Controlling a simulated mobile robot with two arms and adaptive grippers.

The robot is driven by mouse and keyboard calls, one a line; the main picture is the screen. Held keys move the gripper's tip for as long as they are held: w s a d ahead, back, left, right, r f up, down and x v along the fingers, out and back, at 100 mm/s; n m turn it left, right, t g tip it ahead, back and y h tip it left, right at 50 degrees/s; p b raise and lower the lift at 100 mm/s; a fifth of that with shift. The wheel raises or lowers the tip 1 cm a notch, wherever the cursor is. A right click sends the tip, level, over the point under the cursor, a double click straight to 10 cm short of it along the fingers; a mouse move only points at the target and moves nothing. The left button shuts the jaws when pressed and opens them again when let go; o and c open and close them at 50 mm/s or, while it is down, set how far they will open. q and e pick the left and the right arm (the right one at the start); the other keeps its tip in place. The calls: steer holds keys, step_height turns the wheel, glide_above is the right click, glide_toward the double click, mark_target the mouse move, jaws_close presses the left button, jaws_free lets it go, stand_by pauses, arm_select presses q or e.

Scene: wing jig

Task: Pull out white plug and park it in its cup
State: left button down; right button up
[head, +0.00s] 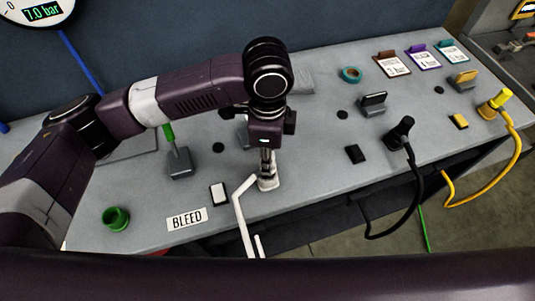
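The white plug (268,183) stands upright at the front part of the grey bench, and its white cable (239,208) runs from it over the front edge. My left gripper (267,164) points down directly over the white plug, with its fingers at the plug's top. The fingers are small and dark here, so I cannot tell whether they are closed on it. I cannot make out a cup for the white plug; the area behind my gripper is partly hidden. My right gripper is not in view.
A black plug (402,130) and a yellow plug (493,104) with cables stand to the right. A green cup (117,219), a green-handled block (179,163) and a BLEED label (187,219) are at left. A teal ring (350,74) lies at the back.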

arm_select(q)
steer(key=shift+f, duration=1.15)
stand_by(0.4)
steer(key=c, duration=1.5)
jaws_free()
steer(key=shift+c, duration=0.2)
step_height(320, 180, up, 12)
steer(key=shift+s+f, duration=0.1)
